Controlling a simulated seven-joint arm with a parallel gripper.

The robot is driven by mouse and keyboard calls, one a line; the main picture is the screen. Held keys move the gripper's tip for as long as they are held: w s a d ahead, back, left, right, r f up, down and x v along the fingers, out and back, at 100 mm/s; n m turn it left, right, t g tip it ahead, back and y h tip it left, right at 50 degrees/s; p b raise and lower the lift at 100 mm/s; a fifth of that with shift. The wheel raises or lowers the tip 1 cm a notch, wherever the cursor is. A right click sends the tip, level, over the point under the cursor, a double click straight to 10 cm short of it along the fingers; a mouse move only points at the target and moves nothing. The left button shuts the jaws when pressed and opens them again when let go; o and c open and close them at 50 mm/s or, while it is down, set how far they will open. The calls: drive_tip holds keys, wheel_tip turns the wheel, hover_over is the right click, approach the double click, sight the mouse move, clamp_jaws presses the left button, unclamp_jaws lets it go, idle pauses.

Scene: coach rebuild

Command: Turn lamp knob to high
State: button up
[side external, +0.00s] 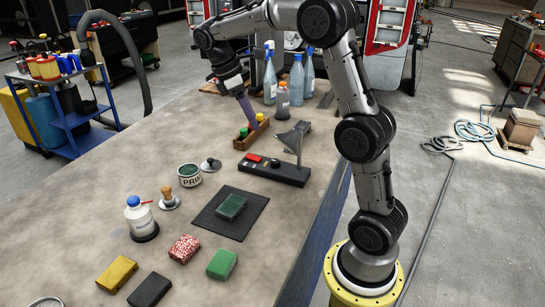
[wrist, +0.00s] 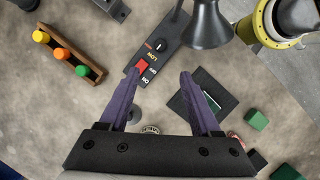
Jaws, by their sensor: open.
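The lamp has a dark base (side external: 290,178) with a grey shade (side external: 293,137) over its right part. In the wrist view the base (wrist: 172,30) carries a black round knob (wrist: 160,45), a red switch (wrist: 141,66) and printed labels, LOW among them. The knob's exact setting is too small to tell. In the wrist view the shade (wrist: 208,25) stands just right of the knob. My gripper (wrist: 160,73) is open and empty, its purple fingers apart. In the side view my gripper (side external: 250,118) hangs above and beyond the lamp, near the wooden rack, not touching the lamp.
A wooden rack (side external: 240,143) with coloured caps stands close to my gripper. Spray bottles (side external: 296,80) stand behind. A can (side external: 190,176), a white bottle (side external: 139,215), a dark mat (side external: 205,220) with a green block, and several coloured blocks lie nearer. The bench's left stretch is clear.

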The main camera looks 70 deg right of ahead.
sight(275, 161)
drive_tip(key=x, duration=1.5)
drive_tip(key=shift+s, duration=0.15)
clamp_jaws()
